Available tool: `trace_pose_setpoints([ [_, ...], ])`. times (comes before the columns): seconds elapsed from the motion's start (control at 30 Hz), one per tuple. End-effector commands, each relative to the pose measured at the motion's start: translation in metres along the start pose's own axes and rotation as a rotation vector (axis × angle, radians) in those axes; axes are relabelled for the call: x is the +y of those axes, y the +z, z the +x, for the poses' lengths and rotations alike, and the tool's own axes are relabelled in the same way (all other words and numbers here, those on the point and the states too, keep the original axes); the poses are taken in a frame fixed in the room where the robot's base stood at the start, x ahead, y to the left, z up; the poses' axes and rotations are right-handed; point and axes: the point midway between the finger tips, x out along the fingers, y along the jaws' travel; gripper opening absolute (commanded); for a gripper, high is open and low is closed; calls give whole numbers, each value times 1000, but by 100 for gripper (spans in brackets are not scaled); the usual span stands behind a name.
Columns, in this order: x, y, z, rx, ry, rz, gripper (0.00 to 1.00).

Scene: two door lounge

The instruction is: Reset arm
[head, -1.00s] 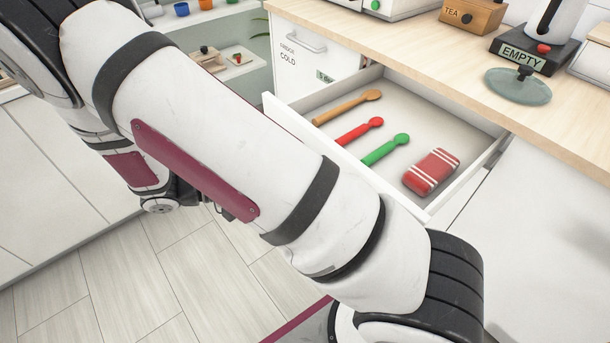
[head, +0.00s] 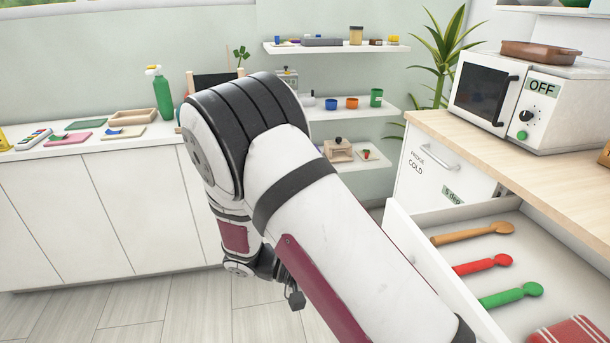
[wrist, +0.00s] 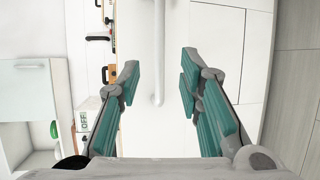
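My arm (head: 330,225) is bent and crosses the middle of the head view, its joint raised in front of the back wall. My gripper (wrist: 158,85) shows in the wrist view with its two teal-padded fingers wide apart and nothing held between them. A pale bar handle (wrist: 158,55) on a white front shows beyond the gap between the fingers; I cannot tell its distance. In the head view the fingers cannot be made out behind the arm.
An open drawer (head: 430,265) at right holds a wooden spoon (head: 475,233), a red spoon (head: 482,265), a green spoon (head: 510,295) and a red striped item (head: 568,333). A microwave (head: 510,95) stands on the counter. Low cabinets (head: 100,220) run along the left; pale floor (head: 140,310) is clear.

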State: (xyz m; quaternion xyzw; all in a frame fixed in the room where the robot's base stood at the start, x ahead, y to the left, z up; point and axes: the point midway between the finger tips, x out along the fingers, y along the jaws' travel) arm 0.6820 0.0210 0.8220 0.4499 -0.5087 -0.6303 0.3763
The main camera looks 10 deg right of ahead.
Motion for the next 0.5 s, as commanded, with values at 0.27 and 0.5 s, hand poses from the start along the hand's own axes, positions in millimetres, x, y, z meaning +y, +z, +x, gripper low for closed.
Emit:
trace_pose_setpoints([
  [0.27, 41, 14, 8, -90, -185, -58, 33],
  [0.5, 88, 42, 21, -155, -444, -134, 33],
])
